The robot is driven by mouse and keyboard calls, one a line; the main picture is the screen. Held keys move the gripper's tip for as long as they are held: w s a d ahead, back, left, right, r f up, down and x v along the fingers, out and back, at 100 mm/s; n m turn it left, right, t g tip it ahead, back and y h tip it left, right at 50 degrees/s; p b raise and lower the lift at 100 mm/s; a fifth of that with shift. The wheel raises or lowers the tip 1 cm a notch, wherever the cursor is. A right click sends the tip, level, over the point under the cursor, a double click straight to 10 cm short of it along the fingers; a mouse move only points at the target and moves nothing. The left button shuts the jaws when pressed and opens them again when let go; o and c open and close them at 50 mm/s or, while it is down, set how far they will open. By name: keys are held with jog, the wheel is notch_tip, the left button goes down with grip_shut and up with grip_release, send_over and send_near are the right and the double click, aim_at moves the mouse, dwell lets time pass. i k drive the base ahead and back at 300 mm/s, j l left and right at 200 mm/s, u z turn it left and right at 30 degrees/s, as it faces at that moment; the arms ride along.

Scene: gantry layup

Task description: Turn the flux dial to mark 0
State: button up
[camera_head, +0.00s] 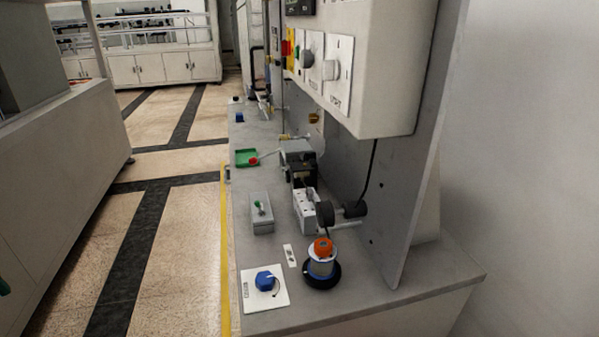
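A blue knob (264,280) sits on a white square plate (252,300) at the near left corner of the bench. The plate has small dark print that I cannot read. Two more dials, a grey knob (307,58) and a pale one (329,70), are on white plates on the side of a wall-mounted box (385,75). I cannot tell which one is the flux dial, nor read any mark 0. My gripper is not in view.
The grey bench (345,309) carries an orange-topped spool (321,262), a grey switch box (261,213), a white socket strip (306,212) and a green tray (246,157). A grey upright panel (420,160) borders it on the right. Open floor (180,220) lies left, beyond a yellow line.

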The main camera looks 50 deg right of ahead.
aim_at(313, 118)
jog(key=z, duration=1.65)
